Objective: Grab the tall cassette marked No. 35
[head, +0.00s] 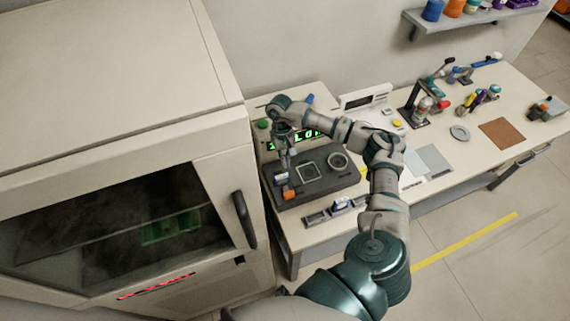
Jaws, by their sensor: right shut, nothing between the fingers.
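My right gripper (284,164) points down over the left part of a dark grey device (325,185) on the bench. It is shut, with nothing seen held in it. A small orange block (288,195) sits just below it at the device's left front. A low rack (317,217) stands along the bench's front edge, with a small blue and white piece (339,204) in it. No number can be read on any piece, so I cannot tell which is the tall cassette marked No. 35. My left gripper is not in view.
A large cabinet (120,100) with a dark glass door and a handle (243,218) stands close on the left. A green lit display (316,133) is behind the device. A brown mat (502,133), a grey disc (459,133) and tools lie further right on the bench.

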